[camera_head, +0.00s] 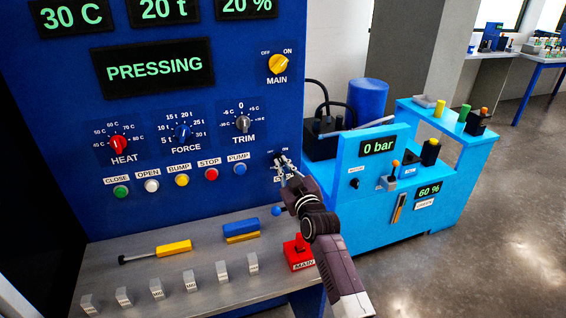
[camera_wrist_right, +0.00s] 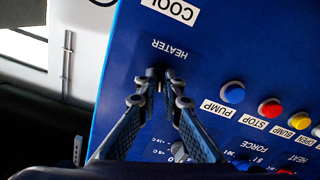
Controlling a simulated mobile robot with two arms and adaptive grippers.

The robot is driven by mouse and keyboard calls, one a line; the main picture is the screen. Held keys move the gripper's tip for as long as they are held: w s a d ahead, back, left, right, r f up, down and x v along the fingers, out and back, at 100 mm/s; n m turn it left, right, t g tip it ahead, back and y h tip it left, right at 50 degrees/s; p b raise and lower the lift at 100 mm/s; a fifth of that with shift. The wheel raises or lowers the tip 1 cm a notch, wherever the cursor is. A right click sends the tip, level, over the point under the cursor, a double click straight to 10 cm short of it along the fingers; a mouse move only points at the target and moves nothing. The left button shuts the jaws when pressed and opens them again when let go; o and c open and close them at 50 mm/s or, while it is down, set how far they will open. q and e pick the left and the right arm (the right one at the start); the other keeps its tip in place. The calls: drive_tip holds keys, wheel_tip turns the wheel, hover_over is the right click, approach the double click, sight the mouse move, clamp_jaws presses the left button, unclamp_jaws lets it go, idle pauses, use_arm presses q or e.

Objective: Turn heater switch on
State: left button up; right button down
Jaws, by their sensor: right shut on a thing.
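The heater switch (camera_wrist_right: 159,73) is a small dark knob on the blue press panel, next to the "HEATER" lettering (camera_wrist_right: 170,49) in the right wrist view. My right gripper (camera_wrist_right: 157,82) is shut on it, with both fingertips closed around it. In the head view my right gripper (camera_head: 281,162) reaches the lower right of the panel, below a small "ON" mark. The fingers hide most of the switch there, and its position cannot be made out. My left gripper is not in view.
The blue panel (camera_head: 70,140) has several dials and coloured buttons; its display reads "PRESSING" (camera_head: 153,71). The shelf below (camera_head: 215,262) holds a yellow-and-black tool (camera_head: 172,248), several grey blocks and a red "MAIN" device (camera_head: 298,252). A light-blue bench (camera_head: 368,215) stands right of my arm.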

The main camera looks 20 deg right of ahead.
drive_tip(key=m+p, duration=0.1)
drive_tip(key=m, duration=0.5)
drive_tip(key=shift+m+p, duration=0.3)
drive_tip(key=shift+p, duration=0.05)
drive_tip(key=m, duration=0.6)
drive_tip(key=shift+p, duration=0.4)
drive_tip(key=c, duration=2.1)
unclamp_jaws()
drive_tip(key=s, duration=1.2)
drive_tip(key=shift+d, duration=0.15)
drive_tip(key=shift+s+f, duration=0.1)
